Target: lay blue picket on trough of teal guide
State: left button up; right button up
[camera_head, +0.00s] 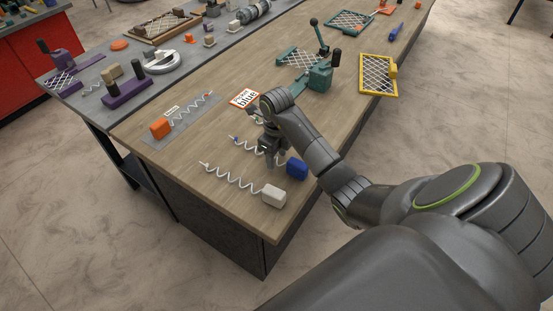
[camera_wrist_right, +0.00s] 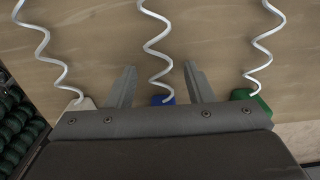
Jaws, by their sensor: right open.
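The blue picket, a white coiled wire (camera_head: 248,146) with a blue block (camera_head: 297,168) at its near end, lies on the wooden bench. My right gripper (camera_head: 272,161) is open over the wire near that block. In the right wrist view, the blue block (camera_wrist_right: 163,99) and the coil (camera_wrist_right: 155,45) lie between the spread fingers (camera_wrist_right: 160,86), with no visible grip. The teal guide (camera_head: 320,77), with a black-handled crank and wire mesh beside it, stands farther back on the bench. Its trough cannot be made out clearly. My left gripper is not in view.
A white-block picket (camera_head: 273,195) lies nearer the front edge. A green-block picket (camera_wrist_right: 250,98) lies on the blue one's other side. An orange-block picket (camera_head: 160,128) rests on a grey mat. A "blue" card (camera_head: 244,98) and yellow-framed mesh (camera_head: 378,75) are farther back.

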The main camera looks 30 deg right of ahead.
grip_shut()
jog(key=shift+r, duration=0.15)
